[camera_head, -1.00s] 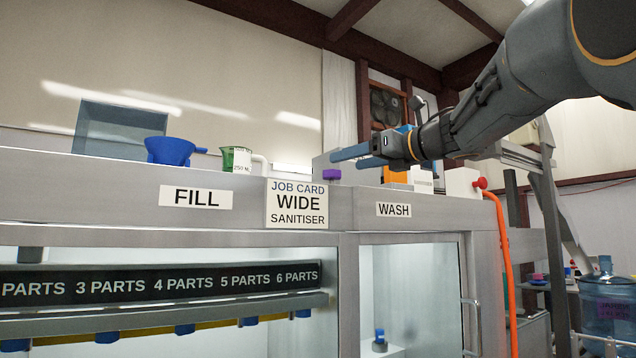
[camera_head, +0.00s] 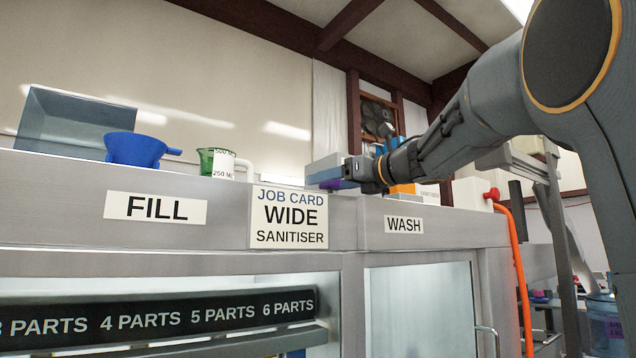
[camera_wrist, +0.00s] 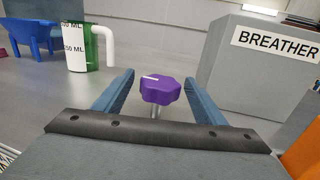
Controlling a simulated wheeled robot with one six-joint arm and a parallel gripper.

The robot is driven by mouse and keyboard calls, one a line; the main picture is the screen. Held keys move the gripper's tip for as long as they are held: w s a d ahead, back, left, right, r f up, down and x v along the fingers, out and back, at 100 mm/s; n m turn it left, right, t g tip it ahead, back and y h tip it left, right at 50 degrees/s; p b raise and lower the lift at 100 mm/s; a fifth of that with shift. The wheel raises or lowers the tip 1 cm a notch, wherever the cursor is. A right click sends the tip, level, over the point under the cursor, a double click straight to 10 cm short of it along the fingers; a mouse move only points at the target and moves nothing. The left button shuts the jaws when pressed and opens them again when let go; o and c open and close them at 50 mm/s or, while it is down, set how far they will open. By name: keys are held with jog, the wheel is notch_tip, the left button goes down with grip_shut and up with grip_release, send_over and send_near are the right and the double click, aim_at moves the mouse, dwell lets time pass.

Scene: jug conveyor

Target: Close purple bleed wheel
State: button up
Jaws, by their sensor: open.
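The purple bleed wheel (camera_wrist: 161,90) is a lobed knob on a thin metal stem, with a white mark on its top. In the wrist view it stands between the two blue fingers of my gripper (camera_wrist: 160,92), with a gap on either side. My gripper is open. In the head view my gripper (camera_head: 325,170) is above the top of the machine, behind the job card, and a small part of the purple wheel (camera_head: 331,185) shows just under the fingers.
A grey box labelled BREATHER (camera_wrist: 262,65) stands close on the right. A green measuring jug (camera_wrist: 80,48) and a blue funnel (camera_wrist: 28,32) stand at the left. An orange thing (camera_wrist: 304,152) is at the lower right. Open grey surface lies beyond the wheel.

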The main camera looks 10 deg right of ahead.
jog(key=shift+p+x, duration=0.65)
jog(key=shift+x, duration=1.5)
jog(key=shift+c, duration=0.2)
jog(key=c, duration=1)
